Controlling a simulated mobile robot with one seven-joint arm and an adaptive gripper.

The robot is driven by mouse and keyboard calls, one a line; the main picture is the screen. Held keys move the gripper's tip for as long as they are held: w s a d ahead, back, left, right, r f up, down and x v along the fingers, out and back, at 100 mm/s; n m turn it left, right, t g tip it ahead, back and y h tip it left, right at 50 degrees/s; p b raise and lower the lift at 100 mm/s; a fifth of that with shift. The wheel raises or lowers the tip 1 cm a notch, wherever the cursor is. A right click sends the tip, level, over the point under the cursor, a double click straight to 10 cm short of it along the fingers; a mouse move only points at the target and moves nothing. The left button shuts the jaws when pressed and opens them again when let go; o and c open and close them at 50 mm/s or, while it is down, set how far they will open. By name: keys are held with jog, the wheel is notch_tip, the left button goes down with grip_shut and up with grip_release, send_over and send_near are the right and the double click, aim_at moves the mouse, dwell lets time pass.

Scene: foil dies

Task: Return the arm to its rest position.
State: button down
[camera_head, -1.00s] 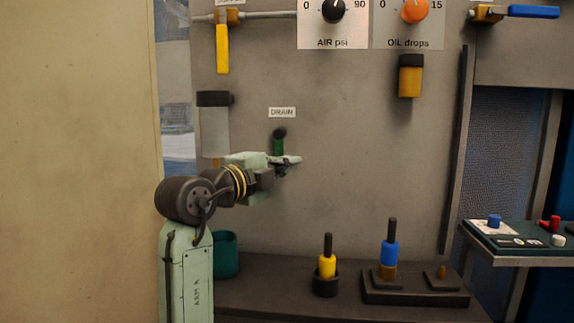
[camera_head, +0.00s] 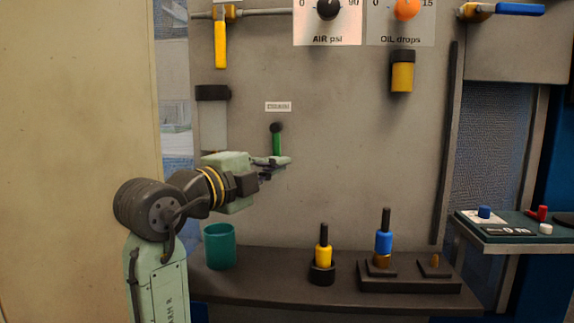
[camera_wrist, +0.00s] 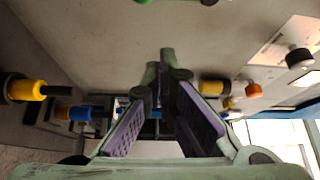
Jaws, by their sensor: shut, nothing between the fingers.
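My gripper (camera_head: 284,161) is in front of the grey wall panel, just below the green drain lever with its dark knob (camera_head: 277,128). In the wrist view my gripper (camera_wrist: 165,55) shows its two purple-padded fingers converging to closed tips with nothing between them. My arm reaches up from the lower left and bends toward the panel. At the top of the wrist view a green part (camera_wrist: 170,2) is cut off by the edge; it looks like the drain lever. Whether the gripper touches the lever cannot be told.
A teal cup (camera_head: 220,248) stands on the dark shelf (camera_head: 270,287) below my arm. A yellow tool (camera_head: 324,256) in a round holder and a blue tool (camera_head: 384,243) on a stepped block stand further right. A control desk (camera_head: 520,228) juts out at right.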

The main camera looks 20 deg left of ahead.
jog(key=shift+s+a, duration=0.1)
jog(key=shift+s, duration=0.4)
